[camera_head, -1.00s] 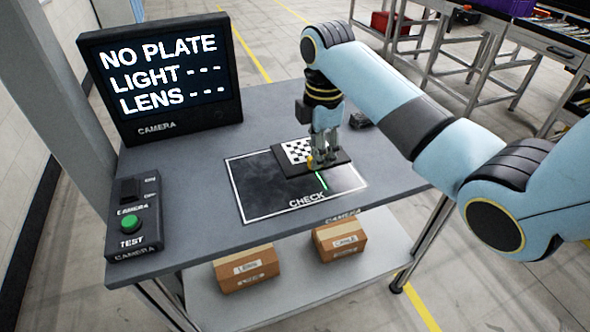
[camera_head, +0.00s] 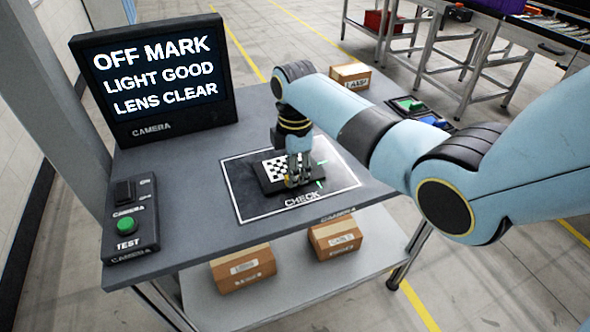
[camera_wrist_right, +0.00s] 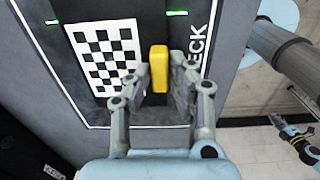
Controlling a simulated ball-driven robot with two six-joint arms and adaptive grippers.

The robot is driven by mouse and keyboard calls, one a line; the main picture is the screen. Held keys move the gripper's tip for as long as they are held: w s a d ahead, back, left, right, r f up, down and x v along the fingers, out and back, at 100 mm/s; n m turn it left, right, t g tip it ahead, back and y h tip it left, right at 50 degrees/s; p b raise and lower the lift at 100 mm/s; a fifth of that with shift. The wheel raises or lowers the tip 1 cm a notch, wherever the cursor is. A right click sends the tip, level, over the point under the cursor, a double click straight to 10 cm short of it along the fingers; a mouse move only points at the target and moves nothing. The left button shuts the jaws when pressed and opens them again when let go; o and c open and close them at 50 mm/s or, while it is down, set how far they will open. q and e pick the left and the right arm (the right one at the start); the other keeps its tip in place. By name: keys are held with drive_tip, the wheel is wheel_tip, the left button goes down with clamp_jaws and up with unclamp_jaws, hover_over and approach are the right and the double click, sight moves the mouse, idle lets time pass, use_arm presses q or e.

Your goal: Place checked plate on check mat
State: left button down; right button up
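The checked plate (camera_head: 274,168) is a dark plate with a black-and-white checker pattern and a yellow handle; it also shows in the right wrist view (camera_wrist_right: 105,60). It lies within the white outline of the dark check mat (camera_head: 245,203), apparently resting on it. My right gripper (camera_wrist_right: 159,75) has its fingertips on both sides of the yellow handle, seemingly touching it. Green marks of the mat show on two sides of the plate. What seems to be my left gripper (camera_wrist_right: 290,135) shows small at the lower right of the wrist view; its fingers are unclear.
The monitor (camera_head: 155,75) reads OFF MARK, LIGHT GOOD, LENS CLEAR. A control box (camera_head: 131,220) with a green TEST button stands at the table's left. Cartons (camera_head: 243,268) sit on the lower shelf.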

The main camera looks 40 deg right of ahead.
drive_tip(key=o, duration=0.4)
drive_tip(key=shift+r, duration=0.1)
wheel_tip(320, 180, up, 12)
drive_tip(key=shift+r, duration=0.1)
idle(0.6)
